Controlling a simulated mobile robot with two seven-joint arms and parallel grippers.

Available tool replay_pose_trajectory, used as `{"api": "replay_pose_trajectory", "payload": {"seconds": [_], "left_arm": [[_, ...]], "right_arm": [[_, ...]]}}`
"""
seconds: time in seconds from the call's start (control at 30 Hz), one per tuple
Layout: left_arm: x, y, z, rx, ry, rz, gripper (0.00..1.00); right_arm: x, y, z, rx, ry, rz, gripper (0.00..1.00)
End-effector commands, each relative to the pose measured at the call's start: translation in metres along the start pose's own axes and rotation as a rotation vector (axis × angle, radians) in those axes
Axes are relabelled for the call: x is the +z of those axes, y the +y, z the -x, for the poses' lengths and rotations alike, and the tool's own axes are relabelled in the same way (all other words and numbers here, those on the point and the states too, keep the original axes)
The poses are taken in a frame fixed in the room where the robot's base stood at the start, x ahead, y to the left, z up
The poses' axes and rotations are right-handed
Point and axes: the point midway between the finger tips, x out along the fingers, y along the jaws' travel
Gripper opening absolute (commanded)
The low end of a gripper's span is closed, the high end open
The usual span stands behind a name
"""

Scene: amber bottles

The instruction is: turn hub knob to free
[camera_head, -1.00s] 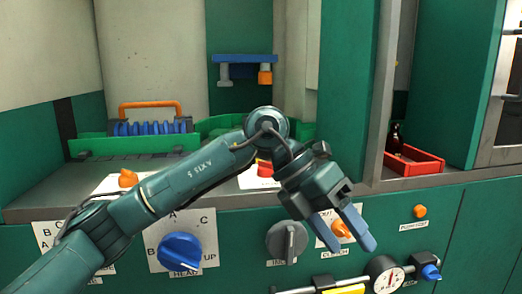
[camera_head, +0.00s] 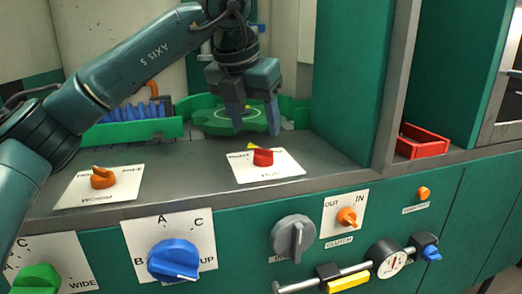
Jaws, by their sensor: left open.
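A red knob (camera_head: 263,157) sits on a white label plate (camera_head: 282,171) on the grey counter ledge. Its label is small and hard to read, but may say HUB; a small yellow pointer shows at the knob's upper left. An orange knob (camera_head: 103,178) sits on another white plate to the left, with a word that looks like FREE at its right. My left gripper (camera_head: 257,122) points down, open and empty, above the red knob in the picture and apart from it. My right gripper is not in view.

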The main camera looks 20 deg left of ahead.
Motion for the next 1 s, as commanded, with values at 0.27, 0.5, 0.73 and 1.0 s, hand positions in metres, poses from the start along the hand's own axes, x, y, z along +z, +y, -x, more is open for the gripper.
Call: {"api": "replay_pose_trajectory", "payload": {"seconds": [0.27,0.5,0.73,1.0], "left_arm": [[-0.001,0.0,-0.055,-0.001,0.002,-0.001,0.58],[0.0,-0.001,-0.075,-0.002,0.0,-0.001,0.58],[0.0,-0.001,-0.077,-0.002,0.0,-0.002,0.58],[0.0,-0.001,-0.076,-0.002,0.0,-0.002,0.42]], "right_arm": [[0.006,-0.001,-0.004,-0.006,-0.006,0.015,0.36],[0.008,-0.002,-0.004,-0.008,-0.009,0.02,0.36],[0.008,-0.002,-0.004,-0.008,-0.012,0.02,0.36],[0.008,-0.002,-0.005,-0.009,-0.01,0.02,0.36]]}}
